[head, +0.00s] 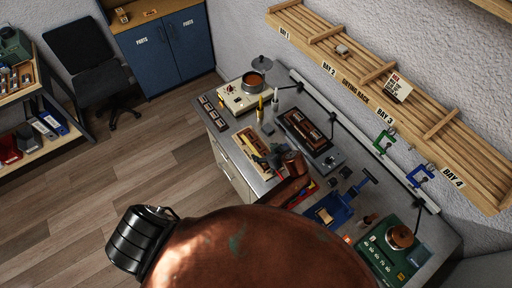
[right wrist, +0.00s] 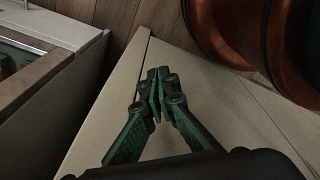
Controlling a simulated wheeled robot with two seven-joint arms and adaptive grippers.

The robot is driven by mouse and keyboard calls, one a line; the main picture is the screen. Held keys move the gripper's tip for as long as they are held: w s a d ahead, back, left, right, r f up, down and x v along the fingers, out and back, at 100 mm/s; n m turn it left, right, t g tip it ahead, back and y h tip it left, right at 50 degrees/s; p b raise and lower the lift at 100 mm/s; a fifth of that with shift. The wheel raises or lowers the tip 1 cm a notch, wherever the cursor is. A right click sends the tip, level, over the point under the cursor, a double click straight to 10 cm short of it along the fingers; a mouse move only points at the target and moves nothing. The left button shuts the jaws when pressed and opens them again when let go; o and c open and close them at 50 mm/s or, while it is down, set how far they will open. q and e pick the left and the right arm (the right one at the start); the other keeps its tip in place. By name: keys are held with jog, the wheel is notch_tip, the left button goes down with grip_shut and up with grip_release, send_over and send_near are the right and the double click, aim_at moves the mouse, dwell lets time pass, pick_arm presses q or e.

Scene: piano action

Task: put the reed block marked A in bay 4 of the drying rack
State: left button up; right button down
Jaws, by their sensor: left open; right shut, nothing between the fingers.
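The wooden drying rack (head: 350,62) runs along the wall in the head view, with bays labelled 1 to 4. Bay 4 (head: 462,150) is at its right end and looks empty. A small pale block (head: 342,50) sits in the rack near bay 2; its marking is unreadable. I cannot make out a letter A on any block. In the right wrist view my right gripper (right wrist: 158,92) is shut and empty, above a pale flat surface.
The grey workbench (head: 262,185) carries a pot on a heater (head: 251,84), a dark tray of brown parts (head: 305,130), a blue tool (head: 335,208) and a green device (head: 390,252). Green and blue clamps (head: 384,141) stand below the rack. A white card (head: 397,88) is on the rack.

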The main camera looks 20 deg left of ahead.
aim_at(258, 149)
pick_arm(q)
jog(key=shift+w+a+f, duration=0.3)
jog(key=shift+w+f, duration=0.1)
jog(key=shift+f, duration=0.25)
jog(key=b+x, duration=0.2)
jog(key=x, duration=0.2)
jog(key=shift+a+f+b, duration=0.15)
jog(key=shift+a+b, duration=0.15)
jog(key=shift+w, duration=0.2)
jog(key=shift+s, duration=0.15)
jog(key=shift+c, duration=0.2)
jog(key=shift+s, duration=0.1)
jog(key=c, duration=0.3)
jog(key=shift+a, duration=0.1)
jog(key=c, duration=1.1)
jog(key=shift+r, duration=0.2)
jog(key=shift+c, duration=0.8)
